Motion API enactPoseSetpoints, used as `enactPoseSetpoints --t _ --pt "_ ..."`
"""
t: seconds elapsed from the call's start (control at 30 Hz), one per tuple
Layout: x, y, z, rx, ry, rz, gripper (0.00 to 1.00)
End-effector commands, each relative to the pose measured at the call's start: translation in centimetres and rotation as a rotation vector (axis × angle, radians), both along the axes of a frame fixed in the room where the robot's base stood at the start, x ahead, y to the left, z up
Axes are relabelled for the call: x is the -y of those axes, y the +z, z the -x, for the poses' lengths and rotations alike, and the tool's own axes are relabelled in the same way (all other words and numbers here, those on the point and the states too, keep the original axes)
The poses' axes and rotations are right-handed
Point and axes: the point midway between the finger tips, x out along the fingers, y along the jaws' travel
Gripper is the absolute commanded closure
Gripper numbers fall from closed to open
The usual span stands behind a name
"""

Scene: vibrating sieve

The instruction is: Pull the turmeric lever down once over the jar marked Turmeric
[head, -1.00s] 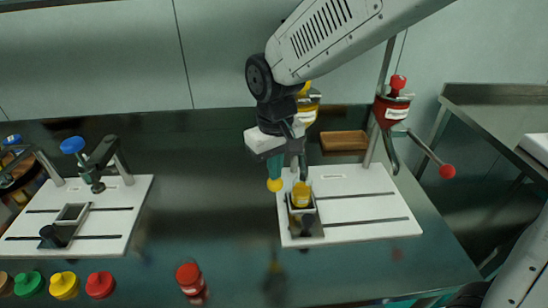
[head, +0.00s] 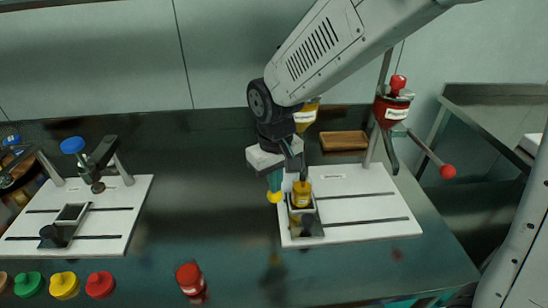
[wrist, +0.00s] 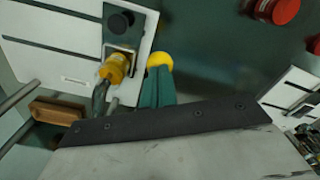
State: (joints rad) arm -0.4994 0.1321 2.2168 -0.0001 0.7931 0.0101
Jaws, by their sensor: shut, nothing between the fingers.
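The turmeric dispenser (head: 306,116) has a yellow hopper with a white label and is partly hidden behind my arm. Its lever's yellow ball knob (head: 274,197) sits low, to the left of the jar. My gripper (head: 275,183) is shut, its teal fingers just above the knob and seeming to touch it. In the wrist view the fingertips (wrist: 158,74) overlap the yellow knob (wrist: 160,60). A jar with yellow contents (head: 301,197) stands in the grey holder on the white board, under the spout; its label is too small to read.
A red dispenser (head: 393,110) with a red-knobbed lever (head: 447,171) stands to the right. A wooden tray (head: 344,141) lies behind. At left is another white board (head: 110,220) with a blue-knobbed device. Several coloured lids and a red jar (head: 189,278) line the front.

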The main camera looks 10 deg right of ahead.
Motion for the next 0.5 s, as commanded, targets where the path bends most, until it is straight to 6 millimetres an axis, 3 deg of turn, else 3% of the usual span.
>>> enactPoseSetpoints --t 0.5 --pt "-0.03 0.24 -0.03 0.001 0.000 0.000 1.00"
